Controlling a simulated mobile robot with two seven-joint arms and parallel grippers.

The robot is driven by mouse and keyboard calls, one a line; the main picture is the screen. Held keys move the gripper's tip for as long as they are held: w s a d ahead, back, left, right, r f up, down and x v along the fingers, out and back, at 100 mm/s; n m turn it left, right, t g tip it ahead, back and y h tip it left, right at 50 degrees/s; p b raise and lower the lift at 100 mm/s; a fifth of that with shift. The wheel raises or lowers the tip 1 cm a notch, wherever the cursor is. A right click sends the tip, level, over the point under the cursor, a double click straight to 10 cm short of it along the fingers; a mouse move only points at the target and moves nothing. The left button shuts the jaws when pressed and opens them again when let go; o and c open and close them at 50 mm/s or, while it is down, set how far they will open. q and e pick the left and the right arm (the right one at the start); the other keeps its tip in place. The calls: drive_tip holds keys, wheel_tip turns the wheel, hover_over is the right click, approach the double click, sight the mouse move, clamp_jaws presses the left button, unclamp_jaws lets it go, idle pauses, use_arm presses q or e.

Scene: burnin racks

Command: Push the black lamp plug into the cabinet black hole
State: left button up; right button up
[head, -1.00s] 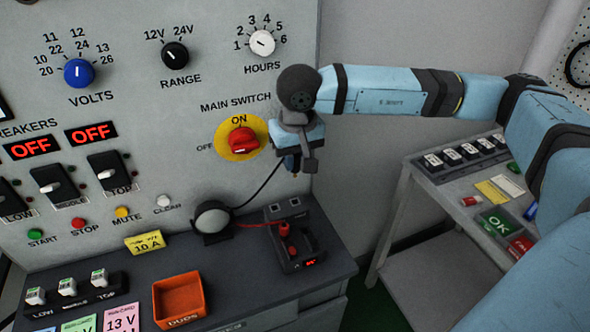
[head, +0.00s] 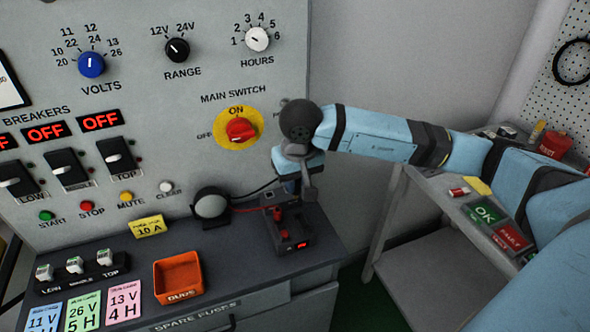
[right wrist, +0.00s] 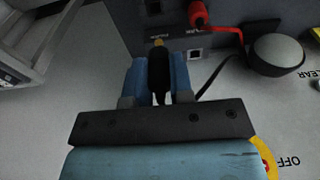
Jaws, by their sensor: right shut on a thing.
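My right gripper (head: 300,192) points down over the back of the dark socket box (head: 291,248) on the cabinet ledge. It is shut on the black lamp plug (right wrist: 159,72), which has a yellowish tip and stands upright between the blue fingers in the right wrist view. One square hole (right wrist: 195,54) shows beside the plug and is empty; it also shows in the head view (head: 268,195). My left gripper is not in view.
A red plug (head: 278,213) with a red wire stands in the box, near the gripper. The round lamp (head: 211,205) stands to the left, its black cable running towards the gripper. The red main switch (head: 241,130) is on the panel above. An orange tray (head: 178,278) lies front left.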

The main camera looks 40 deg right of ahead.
sight(299, 191)
drive_tip(key=shift+s+f, duration=0.45)
drive_tip(key=shift+f, duration=0.1)
drive_tip(key=shift+w+d+f+b, duration=0.1)
drive_tip(key=shift+f+b, duration=0.2)
drive_tip(key=shift+f, duration=1.4)
drive_tip(key=shift+b, duration=0.3)
drive_tip(key=shift+b, duration=0.3)
drive_tip(key=shift+f+b, duration=0.2)
drive_tip(key=shift+b, duration=0.15)
